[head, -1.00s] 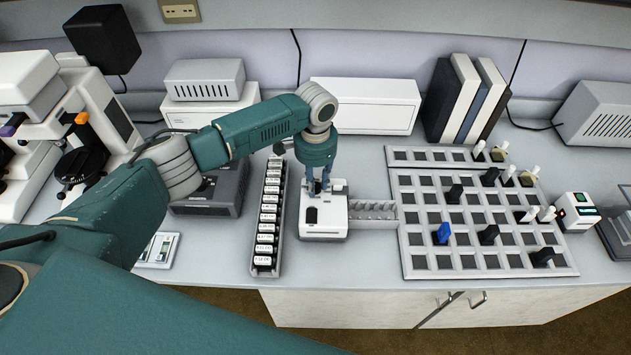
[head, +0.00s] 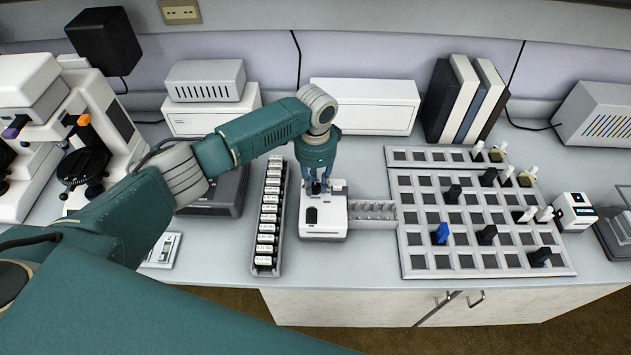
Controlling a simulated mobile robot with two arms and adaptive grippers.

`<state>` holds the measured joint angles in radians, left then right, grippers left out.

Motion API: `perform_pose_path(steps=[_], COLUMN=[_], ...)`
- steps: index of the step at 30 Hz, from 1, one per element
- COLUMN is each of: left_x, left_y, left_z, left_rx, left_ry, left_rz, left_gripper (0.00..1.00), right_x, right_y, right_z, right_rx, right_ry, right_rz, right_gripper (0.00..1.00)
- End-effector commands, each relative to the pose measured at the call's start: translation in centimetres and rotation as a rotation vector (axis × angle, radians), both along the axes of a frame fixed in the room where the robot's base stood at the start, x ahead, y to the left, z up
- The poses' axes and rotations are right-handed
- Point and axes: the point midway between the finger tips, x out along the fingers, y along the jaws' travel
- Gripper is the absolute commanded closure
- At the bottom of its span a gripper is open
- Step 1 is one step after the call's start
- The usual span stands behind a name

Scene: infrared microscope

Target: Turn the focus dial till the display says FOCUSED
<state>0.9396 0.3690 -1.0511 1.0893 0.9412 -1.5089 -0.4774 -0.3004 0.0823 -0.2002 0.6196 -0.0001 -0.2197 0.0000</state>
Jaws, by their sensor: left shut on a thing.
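My left gripper (head: 318,187) points straight down onto a small white instrument (head: 322,233) in the middle of the bench. Its fingers are shut on a small part at the top of the instrument, apparently the focus dial. The fingers and their closeness hide the dial's shape and marks. A dark oval patch shows on the instrument's front left. A small white box (head: 575,212) with a dark green face stands at the right; it may be the display, but I cannot read any text on it. My right gripper is out of view.
A narrow rack (head: 283,205) of labelled items stands just left of the instrument. A grey slotted tray (head: 372,206) adjoins its right side. A large grid board (head: 440,262) with several dark pegs and one blue peg lies further right. White microscopes (head: 25,85) stand at far left.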

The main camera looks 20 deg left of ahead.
Motion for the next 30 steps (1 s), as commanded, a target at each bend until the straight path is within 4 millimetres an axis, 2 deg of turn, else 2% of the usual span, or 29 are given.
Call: perform_pose_path(steps=[9, 21, 22, 23, 30], left_x=[0.13, 0.17, 0.16, 0.16, 0.09], left_y=[0.01, 0.03, 0.03, 0.03, 0.02], left_z=[0.13, 0.15, 0.15, 0.15, 0.08], left_rx=[-0.001, 0.0, 0.0, 0.0, 0.0], left_ry=[-0.003, -0.004, -0.004, -0.004, -0.002], left_rz=[-0.091, -0.098, -0.098, -0.098, -0.098], left_gripper=[1.0, 1.0, 0.74, 0.68, 0.68], right_x=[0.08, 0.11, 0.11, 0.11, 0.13], right_y=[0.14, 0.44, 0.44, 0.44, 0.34], right_z=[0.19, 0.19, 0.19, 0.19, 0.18], right_rx=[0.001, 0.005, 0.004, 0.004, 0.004], right_ry=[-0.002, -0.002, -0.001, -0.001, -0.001], right_rz=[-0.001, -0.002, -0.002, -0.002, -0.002], right_gripper=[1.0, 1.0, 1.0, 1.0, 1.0])
